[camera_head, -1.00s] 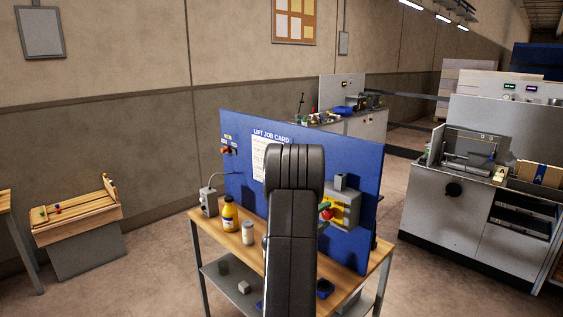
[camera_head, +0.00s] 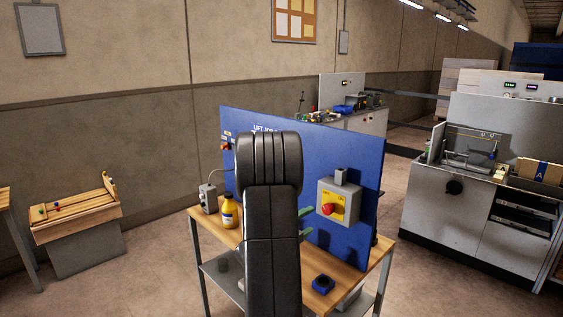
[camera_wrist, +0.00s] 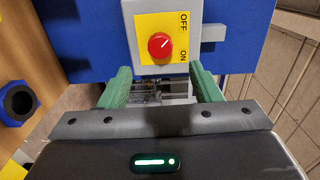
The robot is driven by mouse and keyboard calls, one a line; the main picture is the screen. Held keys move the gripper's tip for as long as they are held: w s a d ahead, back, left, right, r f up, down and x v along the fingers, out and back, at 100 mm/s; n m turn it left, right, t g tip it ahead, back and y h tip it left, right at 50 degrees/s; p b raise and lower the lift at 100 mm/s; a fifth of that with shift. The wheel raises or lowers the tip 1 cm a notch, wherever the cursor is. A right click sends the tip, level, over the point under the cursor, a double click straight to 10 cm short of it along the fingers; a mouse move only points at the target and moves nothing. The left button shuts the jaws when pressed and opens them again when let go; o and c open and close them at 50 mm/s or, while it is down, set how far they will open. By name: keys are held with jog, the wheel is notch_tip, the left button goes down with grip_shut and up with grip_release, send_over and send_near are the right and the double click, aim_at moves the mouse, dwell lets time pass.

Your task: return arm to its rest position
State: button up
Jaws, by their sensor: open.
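My gripper (camera_wrist: 163,85) shows in the wrist view with its two green fingers spread apart and nothing between them. It faces a grey switch box with a yellow plate (camera_wrist: 180,22) and a red rotary knob (camera_wrist: 160,46), marked OFF and ON. The knob lies just beyond the fingers and looks apart from them. In the head view my arm rises in front of the blue board (camera_head: 360,175), and parts of the green fingers (camera_head: 305,222) show left of the switch box (camera_head: 338,201). The rest of the gripper is hidden behind my arm.
The wooden bench (camera_head: 375,262) under the board carries a yellow bottle (camera_head: 229,212), a small grey box (camera_head: 208,200) and a blue hexagonal piece (camera_head: 322,285). A grey machine (camera_head: 475,215) stands at right. A slatted wooden stand (camera_head: 75,212) is at left. Floor between is clear.

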aim_at(326, 210)
jog(key=v, duration=0.5)
jog(key=p+x, duration=0.2)
jog(key=x, duration=1.2)
jog(key=shift+d, duration=0.15)
jog(key=shift+f+m, duration=0.25)
jog(key=shift+m, duration=0.15)
jog(key=shift+r+m+b, duration=0.1)
jog(key=shift+m+b, duration=0.45)
jog(key=shift+m, duration=0.35)
jog(key=m+b, duration=0.1)
jog(key=m, duration=0.1)
jog(key=shift+m, duration=0.3)
jog(key=m, duration=0.4)
jog(key=shift+r+b, duration=0.1)
jog(key=shift+b, duration=0.25)
jog(key=m, duration=0.4)
jog(key=shift+m, duration=0.3)
jog(key=shift+m+p, duration=0.8)
jog(key=shift+m, duration=1.4)
